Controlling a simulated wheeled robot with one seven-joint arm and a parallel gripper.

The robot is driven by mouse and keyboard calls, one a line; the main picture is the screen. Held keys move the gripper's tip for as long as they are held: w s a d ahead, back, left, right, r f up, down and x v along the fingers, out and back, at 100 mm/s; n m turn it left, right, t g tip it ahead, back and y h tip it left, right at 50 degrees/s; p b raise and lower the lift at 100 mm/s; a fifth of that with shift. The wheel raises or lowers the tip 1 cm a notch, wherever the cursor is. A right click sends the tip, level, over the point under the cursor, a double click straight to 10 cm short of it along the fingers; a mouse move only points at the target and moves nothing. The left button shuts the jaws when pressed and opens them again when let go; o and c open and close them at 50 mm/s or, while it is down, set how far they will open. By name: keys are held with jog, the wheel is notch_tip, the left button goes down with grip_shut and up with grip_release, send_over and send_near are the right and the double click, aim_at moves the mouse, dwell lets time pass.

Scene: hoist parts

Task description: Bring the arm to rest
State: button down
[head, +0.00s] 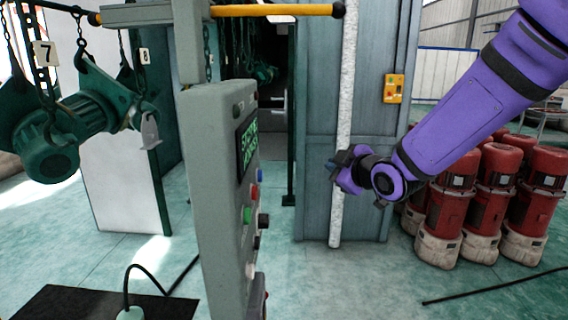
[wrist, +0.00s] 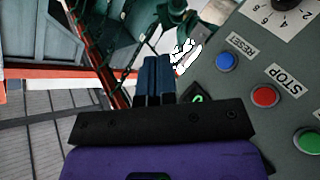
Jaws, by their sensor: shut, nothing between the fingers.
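My purple arm reaches in from the upper right in the head view. My gripper (head: 340,170) is in front of the grey-blue cabinet, close to the white vertical pole, and holds nothing. In the wrist view my gripper (wrist: 162,62) shows its two dark fingers side by side, shut with nothing between them. A grey control panel (head: 215,200) stands left of my gripper in the head view, with a gap between them. In the wrist view the panel (wrist: 240,60) fills the right side, with blue, red and green buttons and the labels RESET and STOP.
Green hoist motors (head: 65,125) hang from chains at the left. A yellow bar (head: 270,10) spans the top. Several red motors (head: 440,205) stand on the floor at the right, below my arm. A yellow switch box (head: 394,88) is on the cabinet (head: 315,120). Cables lie on the floor.

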jog(key=s+d+r+m+g+h, duration=0.1)
jog(key=s+d+r+m+h, duration=0.3)
jog(key=d, duration=0.3)
jog(key=s+d+m+g+h, duration=0.1)
jog(key=s+d+m+g, duration=0.2)
jog(key=s, duration=1.1)
jog(key=s+d+m+g+h, duration=0.2)
jog(key=s+d+m, duration=0.5)
jog(key=s, duration=0.7)
jog(key=shift+d+r+g, duration=0.3)
jog(key=shift+d+g, duration=0.6)
jog(key=shift+d, duration=0.15)
